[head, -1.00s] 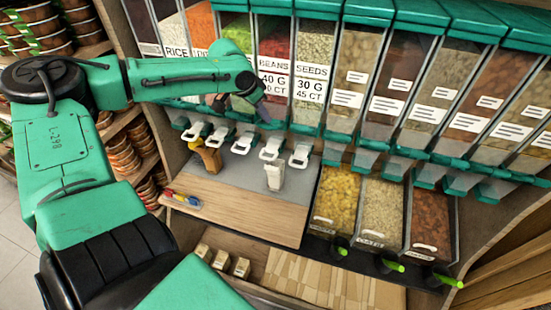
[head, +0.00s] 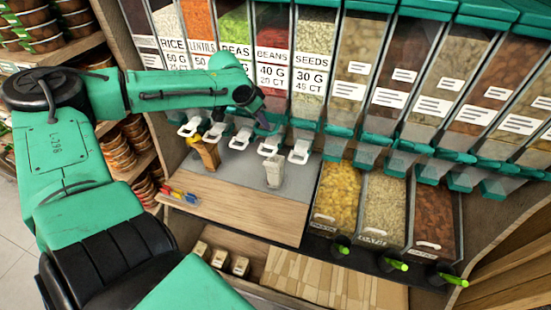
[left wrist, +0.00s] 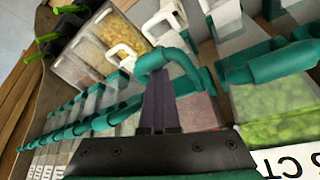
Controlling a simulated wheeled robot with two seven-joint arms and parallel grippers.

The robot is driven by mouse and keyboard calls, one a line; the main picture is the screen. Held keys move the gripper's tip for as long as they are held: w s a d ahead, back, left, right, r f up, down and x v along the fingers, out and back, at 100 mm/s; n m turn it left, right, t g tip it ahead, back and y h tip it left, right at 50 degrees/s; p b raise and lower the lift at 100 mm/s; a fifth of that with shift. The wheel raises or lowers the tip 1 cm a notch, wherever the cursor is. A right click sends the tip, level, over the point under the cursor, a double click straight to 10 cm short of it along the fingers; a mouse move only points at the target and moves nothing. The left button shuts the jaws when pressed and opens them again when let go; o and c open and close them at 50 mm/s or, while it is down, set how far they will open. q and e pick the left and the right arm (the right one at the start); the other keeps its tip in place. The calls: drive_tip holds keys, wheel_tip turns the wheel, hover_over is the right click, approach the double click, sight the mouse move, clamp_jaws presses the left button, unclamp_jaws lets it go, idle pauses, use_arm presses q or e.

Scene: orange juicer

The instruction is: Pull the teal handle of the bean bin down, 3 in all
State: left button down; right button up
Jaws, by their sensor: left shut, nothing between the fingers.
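The bean bin (head: 273,28) holds red beans behind a BEANS label, between the green pea bin and the seeds bin. My left gripper (head: 262,121) is low in front of it, with its dark fingers pointing down. In the left wrist view the left fingers (left wrist: 160,100) are shut and empty, and their tips are at the teal handle (left wrist: 172,52), a loop that curves over them. I cannot tell whether they press on it. The red beans (left wrist: 195,110) show beside the fingers. My right gripper is out of view.
White loops (head: 269,144) hang in a row below the bins. A pale container (head: 275,172) and a brown one (head: 208,153) stand on the grey strip of the counter. Coloured sticks (head: 178,195) lie at its left. Open bins (head: 384,208) stand at the right.

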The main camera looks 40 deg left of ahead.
use_arm(q)
drive_tip(key=shift+s+f, duration=0.15)
idle(0.3)
wheel_tip(320, 180, up, 8)
drive_tip(key=p, duration=0.3)
drive_tip(key=shift+a+f+p, duration=0.1)
drive_tip(key=shift+f+p, duration=0.15)
drive_tip(key=shift+p, duration=0.1)
drive_tip(key=shift+s+d+r, duration=0.2)
drive_tip(key=shift+s+r, duration=0.3)
drive_tip(key=shift+r, duration=0.3)
drive_tip(key=shift+s+d+r, duration=0.2)
drive_tip(key=shift+s+r, duration=0.3)
drive_tip(key=shift+r, duration=0.25)
drive_tip(key=shift+s+d+r, duration=0.2)
drive_tip(key=shift+s+r, duration=0.3)
drive_tip(key=shift+r, duration=0.3)
